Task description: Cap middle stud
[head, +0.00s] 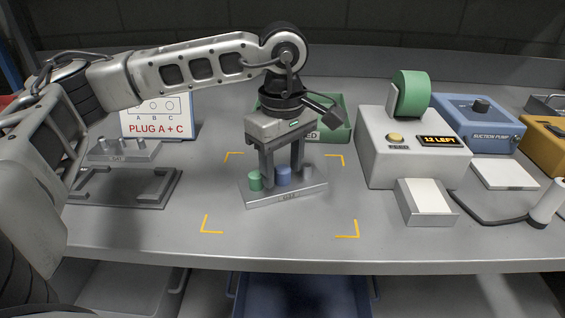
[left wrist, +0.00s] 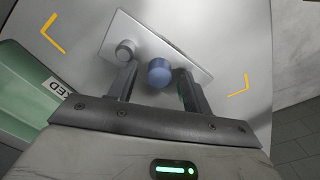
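A grey plate (head: 285,195) with a row of studs sits between yellow corner marks. A green cap (head: 255,180) is on its left stud. A blue cap (head: 283,177) is at the middle stud position, and the right stud (head: 307,172) is bare grey. My left gripper (head: 282,180) points down over the plate, one finger on each side of the blue cap. In the left wrist view the blue cap (left wrist: 160,72) is between the open fingers, with visible gaps. My right gripper is not visible.
A sign (head: 158,116) reads "PLUG A + C". Another studded plate (head: 124,150) is by a dark rack (head: 120,188) at left. A green bin (head: 335,125) stands behind the gripper. A dispenser (head: 410,150) reading "12 LEFT" stands at right. The bench front is clear.

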